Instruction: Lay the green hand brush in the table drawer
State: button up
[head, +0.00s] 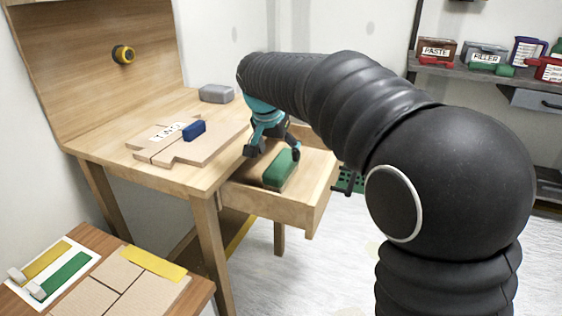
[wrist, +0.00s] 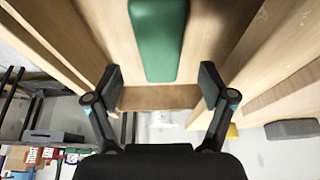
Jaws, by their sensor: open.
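The green hand brush (head: 281,170) lies inside the open table drawer (head: 263,205), on its floor. In the wrist view the green brush (wrist: 158,38) shows between the drawer's side walls, beyond my fingertips. My gripper (head: 272,150) is over the drawer, above and beside the brush. In the wrist view my gripper (wrist: 160,87) has its fingers spread wide, with nothing between the tips. The brush looks apart from both fingers. Part of the drawer's far side is hidden behind my arm.
The wooden table (head: 210,168) carries flat boards with a blue block (head: 194,131) and a grey block (head: 216,93). A lower bench (head: 190,298) at the front left holds a white sheet with yellow and green strips. A shelf (head: 470,74) with containers is at the right. The floor before the drawer is clear.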

jog(key=shift+v, duration=2)
jog(key=shift+s+d, duration=0.2)
jog(key=shift+d, duration=0.1)
jog(key=s+d+n+y, duration=0.1)
jog(key=s+d+n, duration=0.1)
jog(key=s+d, duration=1.15)
jog(key=s+d+f+n, duration=0.1)
jog(key=s+d+f, duration=0.2)
jog(key=s, duration=0.5)
jog(key=s+d+f+n+t, duration=0.1)
jog(key=s+d+f, duration=0.2)
jog(key=s+f, duration=0.3)
jog(key=shift+s+f+y, duration=0.3)
jog(key=shift+s+f, duration=0.05)
jog(key=shift+s, duration=0.55)
